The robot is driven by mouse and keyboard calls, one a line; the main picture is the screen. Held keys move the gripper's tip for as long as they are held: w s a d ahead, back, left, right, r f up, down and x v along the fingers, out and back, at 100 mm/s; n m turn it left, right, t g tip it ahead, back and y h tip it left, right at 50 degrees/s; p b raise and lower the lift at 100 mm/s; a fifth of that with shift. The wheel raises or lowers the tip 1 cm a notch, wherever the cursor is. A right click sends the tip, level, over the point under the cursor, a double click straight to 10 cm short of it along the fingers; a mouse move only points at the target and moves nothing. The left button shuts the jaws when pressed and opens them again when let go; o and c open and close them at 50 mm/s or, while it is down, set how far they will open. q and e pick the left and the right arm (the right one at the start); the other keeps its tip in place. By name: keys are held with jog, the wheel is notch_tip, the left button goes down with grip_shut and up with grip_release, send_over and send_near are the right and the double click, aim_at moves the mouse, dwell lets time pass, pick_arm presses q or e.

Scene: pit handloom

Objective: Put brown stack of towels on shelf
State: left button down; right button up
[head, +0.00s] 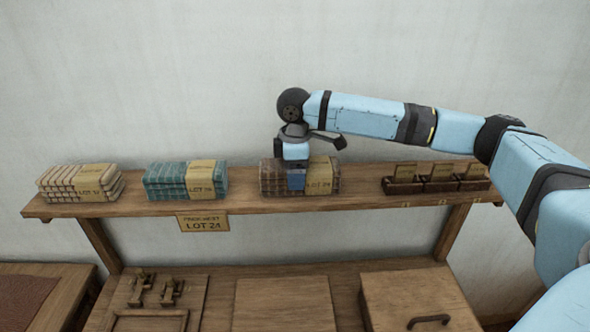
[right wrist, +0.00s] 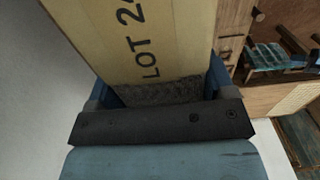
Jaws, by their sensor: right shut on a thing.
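The brown stack of towels (head: 270,186) with a tan label band is on the shelf (head: 240,207), between the teal stack and the small brown boxes. I cannot tell whether it rests fully on the board. My right gripper (head: 297,182) comes down from above and is shut on the brown stack. In the right wrist view the stack's tan band (right wrist: 150,40), with "LOT" lettering, fills the space between the blue fingers. The far finger is mostly hidden behind the stack in the head view. My left gripper is not in view.
A cream stack (head: 80,182) and a teal stack (head: 185,181) sit on the shelf to the left. Several small brown boxes (head: 438,182) stand to the right. A "LOT 24" sign (head: 202,223) hangs at the front edge. A wooden bench (head: 345,275) is below.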

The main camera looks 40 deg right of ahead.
jog(key=o, duration=0.7)
jog(key=shift+f, duration=0.1)
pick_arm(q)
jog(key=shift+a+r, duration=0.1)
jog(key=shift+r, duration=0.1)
pick_arm(e)
jog(key=shift+o, duration=1.3)
notch_tip(320, 180, up, 11)
jog(key=shift+a+r+b, duration=0.1)
jog(key=shift+r+b, duration=0.05)
jog(key=shift+b, duration=1.05)
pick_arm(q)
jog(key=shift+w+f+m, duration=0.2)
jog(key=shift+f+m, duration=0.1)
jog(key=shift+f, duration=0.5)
pick_arm(e)
jog(key=shift+r, duration=0.5)
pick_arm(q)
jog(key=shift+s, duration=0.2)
